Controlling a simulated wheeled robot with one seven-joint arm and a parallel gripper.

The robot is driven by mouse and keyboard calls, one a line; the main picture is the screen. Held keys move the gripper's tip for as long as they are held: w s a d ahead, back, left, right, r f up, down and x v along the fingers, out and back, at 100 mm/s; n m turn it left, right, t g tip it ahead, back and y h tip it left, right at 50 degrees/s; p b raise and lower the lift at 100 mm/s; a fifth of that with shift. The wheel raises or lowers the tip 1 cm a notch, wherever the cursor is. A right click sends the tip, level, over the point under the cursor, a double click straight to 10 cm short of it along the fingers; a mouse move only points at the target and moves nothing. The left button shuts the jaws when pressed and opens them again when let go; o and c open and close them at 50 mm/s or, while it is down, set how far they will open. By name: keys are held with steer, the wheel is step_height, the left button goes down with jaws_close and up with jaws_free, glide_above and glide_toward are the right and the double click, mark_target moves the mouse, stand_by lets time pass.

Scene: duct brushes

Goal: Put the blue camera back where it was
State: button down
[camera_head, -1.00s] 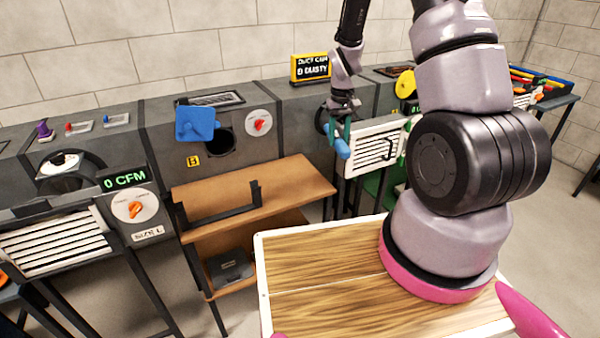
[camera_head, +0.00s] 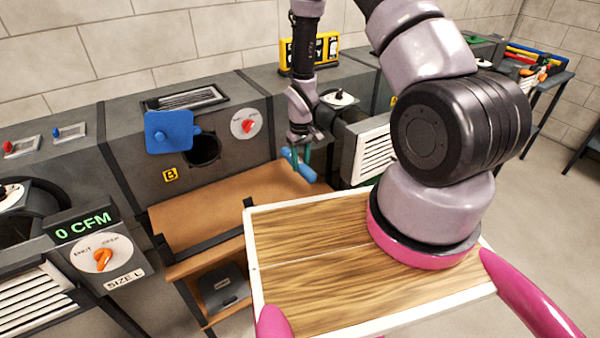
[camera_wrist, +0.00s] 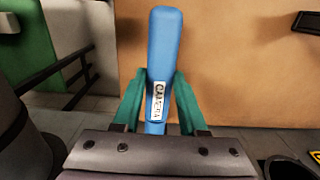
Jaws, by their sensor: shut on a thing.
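The blue camera (camera_wrist: 163,55) is a blue cylinder with a white label reading CAMERA. My gripper (camera_wrist: 157,105) is shut on it, with one green finger on each side. In the head view the camera (camera_head: 298,165) hangs from my gripper (camera_head: 303,155) near the right end of the brown wooden shelf (camera_head: 235,200). In the wrist view the brown shelf surface (camera_wrist: 235,60) lies behind the camera. I cannot tell the gap between them.
A grey duct with a round opening (camera_head: 203,150), a raised blue flap (camera_head: 169,132) and a yellow B label stands behind the shelf. A black rail (camera_head: 200,242) runs along the shelf's front. A dark box (camera_head: 222,287) sits on the lower shelf. A white grille (camera_head: 375,155) is at right.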

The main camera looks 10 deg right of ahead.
mark_target(301, 163)
steer(key=shift+f, duration=2.25)
steer(key=shift+f, duration=0.15)
steer(key=shift+c, duration=2.3)
jaws_free()
step_height(301, 163, up, 13)
steer(key=shift+f, duration=0.2)
